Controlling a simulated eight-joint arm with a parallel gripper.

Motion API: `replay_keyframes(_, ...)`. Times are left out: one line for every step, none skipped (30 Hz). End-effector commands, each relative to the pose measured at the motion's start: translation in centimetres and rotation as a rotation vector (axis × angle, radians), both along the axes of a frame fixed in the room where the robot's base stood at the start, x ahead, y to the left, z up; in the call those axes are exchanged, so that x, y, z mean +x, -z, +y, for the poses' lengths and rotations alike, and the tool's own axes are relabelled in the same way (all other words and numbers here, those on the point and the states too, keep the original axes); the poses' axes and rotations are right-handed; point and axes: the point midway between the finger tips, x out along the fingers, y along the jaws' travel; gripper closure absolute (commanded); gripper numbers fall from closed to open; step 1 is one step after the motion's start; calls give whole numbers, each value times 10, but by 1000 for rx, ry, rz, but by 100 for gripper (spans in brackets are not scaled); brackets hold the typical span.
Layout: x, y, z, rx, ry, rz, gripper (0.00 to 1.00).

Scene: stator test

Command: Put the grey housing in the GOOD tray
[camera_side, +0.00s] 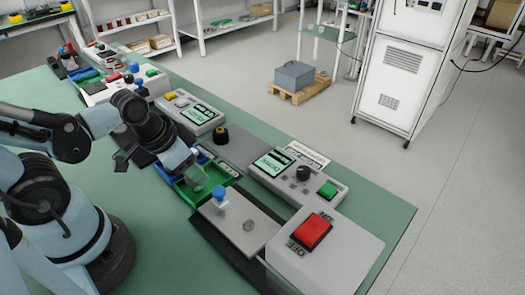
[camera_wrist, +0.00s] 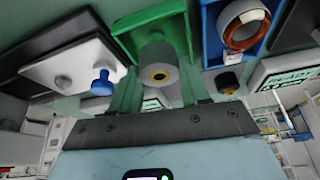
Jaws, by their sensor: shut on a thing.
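The grey housing (camera_wrist: 160,62) is a short cylinder with a brass-coloured centre, seen end-on in the wrist view. My gripper (camera_wrist: 160,88) is shut on it, with one finger on each side. In the side view my gripper (camera_side: 194,176) is low over the green tray (camera_side: 187,195); the housing is hard to tell apart from the fingers there. The green tray also shows behind the housing in the wrist view (camera_wrist: 126,30). I cannot read a GOOD label on it. I cannot tell whether the housing touches the tray floor.
A blue tray (camera_wrist: 210,40) holding a white ring with a copper-coloured inside is beside the green tray. A plate with a blue knob (camera_side: 219,192) stands close on the other side. A black-and-yellow knob (camera_side: 220,136), test boxes and a red switch (camera_side: 313,233) are nearby.

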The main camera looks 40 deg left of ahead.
Motion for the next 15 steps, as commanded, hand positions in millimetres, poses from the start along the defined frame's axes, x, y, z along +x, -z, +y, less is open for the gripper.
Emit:
replay_keyframes(0, 0, 0, 0, 0, 0, 92)
replay_keyframes(0, 0, 0, 0, 0, 0, 92)
replay_keyframes(0, 0, 0, 0, 0, 0, 92)
replay_keyframes(0, 0, 0, 0, 0, 0, 92)
replay_keyframes(0, 0, 0, 0, 0, 0, 92)
replay_keyframes(0, 0, 0, 0, 0, 0, 92)
replay_keyframes(0, 0, 0, 0, 0, 0, 92)
replay_keyframes(0, 0, 0, 0, 0, 0, 92)
replay_keyframes(0, 0, 0, 0, 0, 0, 92)
replay_keyframes(0, 0, 0, 0, 0, 0, 92)
replay_keyframes(0, 1, 0, 0, 0, 0, 92)
replay_keyframes(0, 2, 0, 0, 0, 0, 92)
replay_keyframes(0, 3, 0, 0, 0, 0, 92)
replay_keyframes(0, 3, 0, 0, 0, 0, 92)
replay_keyframes(0, 5, 0, 0, 0, 0, 92)
